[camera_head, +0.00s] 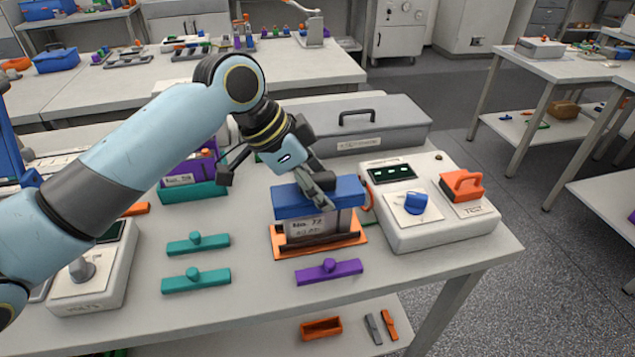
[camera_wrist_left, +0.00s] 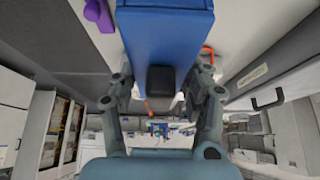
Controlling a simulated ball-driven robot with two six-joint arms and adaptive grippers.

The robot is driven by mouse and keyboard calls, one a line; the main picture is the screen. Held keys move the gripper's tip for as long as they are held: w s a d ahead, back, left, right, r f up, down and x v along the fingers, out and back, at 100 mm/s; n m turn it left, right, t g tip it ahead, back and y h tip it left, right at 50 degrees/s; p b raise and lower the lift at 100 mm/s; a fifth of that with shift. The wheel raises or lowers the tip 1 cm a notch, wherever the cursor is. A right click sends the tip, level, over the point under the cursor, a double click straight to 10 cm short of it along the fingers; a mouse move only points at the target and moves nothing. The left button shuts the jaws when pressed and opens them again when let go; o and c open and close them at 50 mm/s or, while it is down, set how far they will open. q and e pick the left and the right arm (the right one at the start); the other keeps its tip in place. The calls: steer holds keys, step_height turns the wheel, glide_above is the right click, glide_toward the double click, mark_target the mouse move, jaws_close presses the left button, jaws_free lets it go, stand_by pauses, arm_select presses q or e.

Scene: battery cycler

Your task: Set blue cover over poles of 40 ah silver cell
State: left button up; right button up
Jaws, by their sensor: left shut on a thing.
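The blue cover (camera_head: 340,195) is over the top of the cell labelled No. 72 (camera_head: 318,226), which stands on an orange base (camera_head: 345,245). The cell's poles are hidden under the cover. I cannot tell whether the cover rests fully on the cell. My left gripper (camera_head: 318,186) is shut on the cover from above. In the left wrist view, the gripper (camera_wrist_left: 162,88) has its fingers on both sides of the dark knob (camera_wrist_left: 160,79) of the blue cover (camera_wrist_left: 165,32). My right gripper is not in view.
A white tester with a blue dial (camera_head: 430,228) and orange handle stands close to the right. A purple cover (camera_head: 328,272) lies in front, teal covers (camera_head: 197,243) to the left. A grey case (camera_head: 385,128) is behind. The front right table corner is clear.

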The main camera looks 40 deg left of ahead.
arm_select(q)
steer(key=o, duration=1.3)
steer(key=shift+o, duration=0.2)
steer(key=v, duration=1)
steer(key=shift+s+a, duration=0.1)
steer(key=shift+a, duration=0.1)
steer(key=shift+v, duration=0.9)
steer(key=shift+d, duration=0.15)
